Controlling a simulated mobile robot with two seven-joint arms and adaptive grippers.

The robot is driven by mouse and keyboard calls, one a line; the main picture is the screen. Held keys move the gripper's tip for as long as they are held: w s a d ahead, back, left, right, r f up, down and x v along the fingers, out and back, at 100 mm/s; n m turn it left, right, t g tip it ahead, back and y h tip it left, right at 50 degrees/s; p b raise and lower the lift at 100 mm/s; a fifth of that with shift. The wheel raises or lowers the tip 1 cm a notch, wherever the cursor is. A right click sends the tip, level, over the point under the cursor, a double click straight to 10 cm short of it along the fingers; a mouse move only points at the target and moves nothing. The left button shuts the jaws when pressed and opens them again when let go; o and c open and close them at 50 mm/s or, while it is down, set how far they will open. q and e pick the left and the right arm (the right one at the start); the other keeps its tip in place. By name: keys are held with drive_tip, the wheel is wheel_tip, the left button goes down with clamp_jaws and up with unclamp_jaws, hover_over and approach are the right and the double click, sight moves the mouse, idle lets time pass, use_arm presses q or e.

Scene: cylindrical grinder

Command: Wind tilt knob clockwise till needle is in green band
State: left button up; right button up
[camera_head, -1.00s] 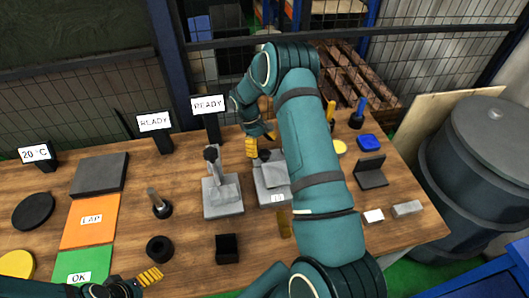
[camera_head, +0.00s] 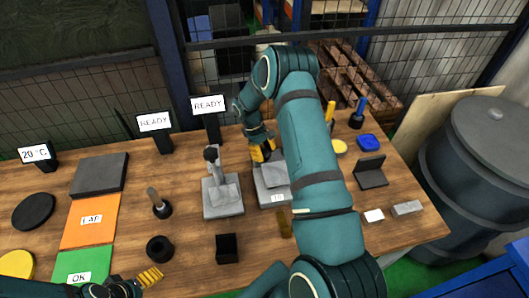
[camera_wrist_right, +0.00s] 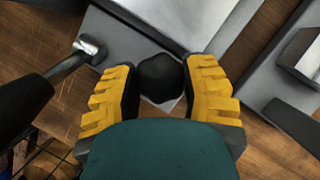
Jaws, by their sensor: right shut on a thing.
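The black tilt knob (camera_wrist_right: 160,78) shows in the right wrist view between the two yellow fingers of my right gripper (camera_wrist_right: 160,92). The gripper is shut on it. In the head view my right gripper (camera_head: 262,151) is at the back of a grey machine block (camera_head: 270,178) with a small white label, and the knob is hidden by the fingers. I see no needle or green band; my right arm covers part of the block's right side. My left gripper (camera_head: 150,278) is at the lower left edge, away from the machine; its jaw opening is not clear.
A grey stand with a black-topped post (camera_head: 222,196) is just left of the block. Two READY signs (camera_head: 208,105) stand behind. A black cube (camera_head: 227,248), a black ring (camera_head: 160,249) and a dark angle plate (camera_head: 371,172) lie around. Bare wood shows at front centre.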

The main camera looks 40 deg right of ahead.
use_arm(q)
drive_tip(key=shift+f+b, duration=0.6)
drive_tip(key=shift+f, duration=0.1)
use_arm(e)
drive_tip(key=shift+f+m+y, duration=0.2)
drive_tip(key=shift+m+y, duration=0.2)
drive_tip(key=shift+m, duration=0.6)
use_arm(q)
drive_tip(key=shift+f, duration=0.35)
use_arm(e)
drive_tip(key=shift+m+y, duration=0.3)
drive_tip(key=shift+m, duration=0.3)
use_arm(q)
drive_tip(key=shift+f+b, duration=0.15)
drive_tip(key=shift+b, duration=0.25)
use_arm(e)
drive_tip(key=shift+s+r+m+y, duration=0.15)
drive_tip(key=shift+m+y, duration=0.15)
drive_tip(key=shift+m, duration=0.5)
drive_tip(key=o, duration=1.2)
drive_tip(key=shift+o, duration=0.2)
